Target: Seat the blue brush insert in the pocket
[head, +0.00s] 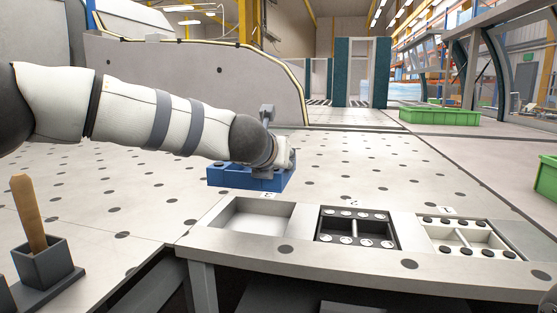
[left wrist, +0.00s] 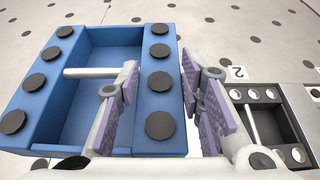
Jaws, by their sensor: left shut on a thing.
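The blue brush insert (head: 240,178) is an open box with black round brushes along its two long rims and a pale rod across it. My left gripper (head: 282,158) is shut on one long wall of it; in the left wrist view (left wrist: 158,78) one purple-padded finger is inside the box and the other outside. In the head view the insert appears behind the empty pocket (head: 255,216), over the perforated table; its height is unclear. A black insert (head: 355,228) sits in the middle pocket and a white one (head: 467,238) in the right pocket. My right gripper is out of view.
A dark holder (head: 48,265) with a wooden handle (head: 30,213) stands at the lower left. A green bin (head: 440,115) lies at the back right, another green bin (head: 546,178) at the right edge. The perforated table (head: 350,160) beyond the pockets is clear.

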